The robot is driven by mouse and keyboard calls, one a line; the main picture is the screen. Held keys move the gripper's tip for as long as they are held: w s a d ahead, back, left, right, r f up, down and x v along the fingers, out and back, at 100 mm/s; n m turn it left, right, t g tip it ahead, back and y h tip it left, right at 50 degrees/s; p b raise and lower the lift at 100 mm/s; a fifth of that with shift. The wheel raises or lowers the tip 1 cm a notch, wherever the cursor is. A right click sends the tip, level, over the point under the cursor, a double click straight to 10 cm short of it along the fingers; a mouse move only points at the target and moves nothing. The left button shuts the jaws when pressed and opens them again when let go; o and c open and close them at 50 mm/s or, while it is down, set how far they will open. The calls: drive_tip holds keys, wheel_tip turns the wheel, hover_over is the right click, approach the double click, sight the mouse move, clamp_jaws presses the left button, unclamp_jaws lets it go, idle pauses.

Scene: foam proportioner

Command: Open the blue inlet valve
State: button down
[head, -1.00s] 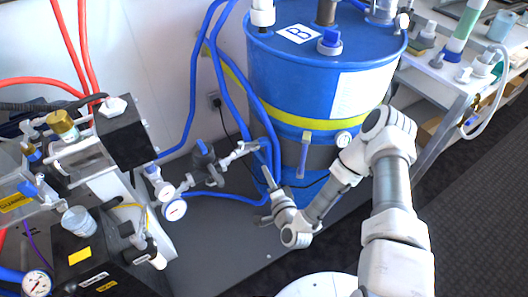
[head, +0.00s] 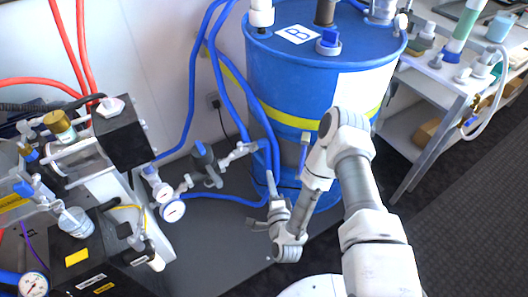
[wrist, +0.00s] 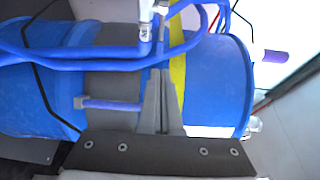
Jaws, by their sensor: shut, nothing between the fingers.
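My gripper (head: 272,182) is in front of the blue drum's lower left side in the head view, pointing up and away. In the wrist view its grey fingers (wrist: 159,80) are together and empty, with the tips near blue hoses and a pale pipe fitting (wrist: 145,25). A blue lever-like handle (head: 303,155) is on the drum's front, just right of my gripper; it also shows in the wrist view (wrist: 112,104), left of the fingers. A grey valve (head: 204,158) with pipe fittings stands left of my gripper. I cannot tell for certain which part is the blue inlet valve.
The blue drum (head: 285,75) has a yellow band. Blue hoses (head: 222,85) run down beside it. Gauges (head: 172,210) and a black machine unit (head: 100,260) are at left. A bench (head: 430,75) is at right.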

sight(266, 144)
drive_tip(key=b+x, duration=0.1)
drive_tip(key=x, duration=1)
drive_tip(key=shift+w+b, duration=0.3)
drive_tip(key=shift+b, duration=0.05)
drive_tip(key=shift+w, duration=0.1)
drive_tip(key=shift+w+d+f+n+y+b, duration=0.15)
drive_tip(key=shift+w+n+y+b, duration=0.4)
drive_tip(key=shift+y+b, duration=0.3)
drive_tip(key=n+y+b, duration=0.1)
drive_tip(key=w+n+g+y+b, duration=0.1)
drive_tip(key=shift+w+d+g+y, duration=0.1)
drive_tip(key=shift+w+g+y, duration=0.05)
drive_tip(key=shift+g+y, duration=0.2)
drive_tip(key=shift+w+b, duration=0.35)
drive_tip(key=shift+w, duration=0.05)
drive_tip(key=shift+w+r, duration=0.1)
drive_tip(key=shift+r, duration=0.15)
